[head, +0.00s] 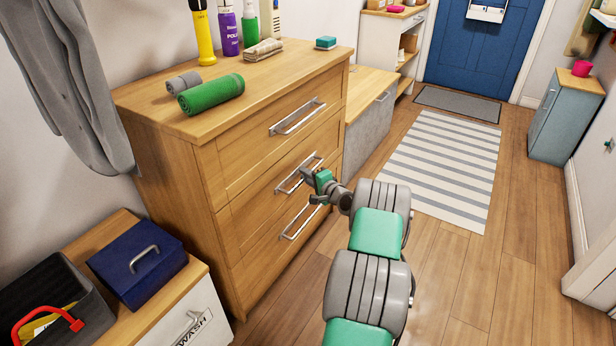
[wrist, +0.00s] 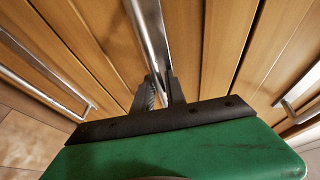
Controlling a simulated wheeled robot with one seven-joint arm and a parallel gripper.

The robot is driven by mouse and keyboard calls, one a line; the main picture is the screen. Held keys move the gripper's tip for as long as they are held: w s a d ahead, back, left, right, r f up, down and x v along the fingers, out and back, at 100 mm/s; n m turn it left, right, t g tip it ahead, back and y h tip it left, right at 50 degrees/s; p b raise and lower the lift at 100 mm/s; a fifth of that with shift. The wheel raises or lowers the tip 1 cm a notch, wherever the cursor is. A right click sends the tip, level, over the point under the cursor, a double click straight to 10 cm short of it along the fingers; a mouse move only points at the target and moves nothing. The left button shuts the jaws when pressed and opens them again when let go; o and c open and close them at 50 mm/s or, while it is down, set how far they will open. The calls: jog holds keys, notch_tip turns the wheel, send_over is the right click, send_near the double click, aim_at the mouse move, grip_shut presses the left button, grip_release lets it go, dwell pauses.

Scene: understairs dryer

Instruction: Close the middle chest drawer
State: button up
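The wooden chest (head: 180,165) stands left of centre in the head view, with three drawers one above another. The middle drawer (head: 247,208) has a silver bar handle (head: 284,185), and its front looks about flush with the others; a small gap is hard to tell. My gripper (head: 309,176) is at the right part of this handle. In the wrist view, the handle (wrist: 148,30) runs down to my gripper's fingers (wrist: 162,88), which stand close together around it. The contact itself is partly hidden.
The top drawer handle (head: 297,117) and bottom drawer handle (head: 292,227) lie above and below. A green rolled towel (head: 212,93) and bottles stand on the chest. A low bench with a blue box (head: 140,268) is at left. The wooden floor (head: 480,270) at right is clear.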

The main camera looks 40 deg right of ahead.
jog(key=shift+o, duration=1.1)
jog(key=shift+r, duration=0.15)
jog(key=shift+w, duration=0.1)
jog(key=shift+r, duration=0.2)
jog(key=shift+s, duration=0.2)
jog(key=s+p, duration=0.2)
jog(key=s, duration=0.5)
jog(key=shift+s+a+r, duration=0.2)
jog(key=shift+s+r, duration=0.05)
jog(key=shift+r, duration=0.05)
